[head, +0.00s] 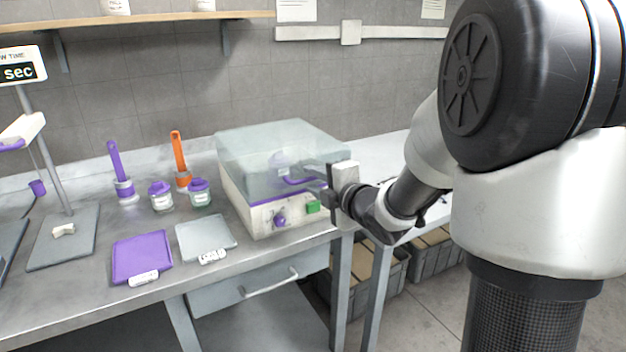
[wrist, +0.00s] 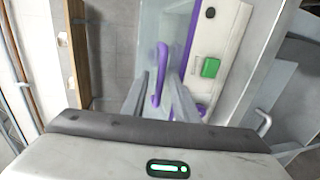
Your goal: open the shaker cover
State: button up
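The shaker (head: 250,205) is a cream box on the bench with a green button and a purple knob on its front. Its translucent cover (head: 255,150) is down over the top. A purple handle (head: 297,181) is on the cover's front; it also shows in the wrist view (wrist: 161,68). My gripper (head: 312,178) is at the front of the cover by the handle. In the wrist view my gripper (wrist: 160,82) has its fingers apart, one on each side of the handle, with gaps visible. Whether a finger touches the handle cannot be told.
Purple (head: 119,178) and orange (head: 179,160) brushes and two purple-lidded jars stand left of the shaker. A purple mat (head: 142,256) and a grey mat (head: 206,237) lie in front. A stand (head: 62,240) is at far left. A drawer (head: 258,290) is below.

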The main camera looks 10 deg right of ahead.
grip_shut()
jog(key=shift+r, duration=0.1)
